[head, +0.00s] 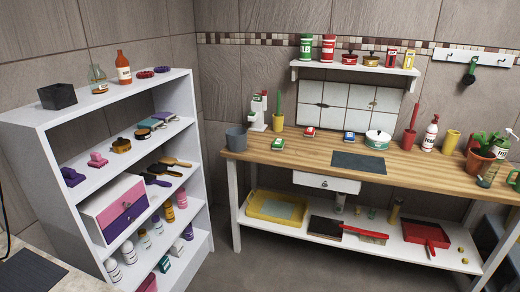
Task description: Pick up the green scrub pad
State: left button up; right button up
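I cannot single out the green scrub pad for certain. A small dark green item (164,264) is on the shelf unit's bottom level. Neither of my grippers can be made out in the head view.
The white shelf unit (35,128) is crowded with bottles, brushes and boxes. A yellow tray (262,215) and red dustpan (425,234) are below. Grey floor (245,270) between them is clear.

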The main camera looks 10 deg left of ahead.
aim_at(278, 144)
jog(key=i+u, duration=0.25)
jog(key=i+l, duration=0.7)
jog(key=i, duration=0.05)
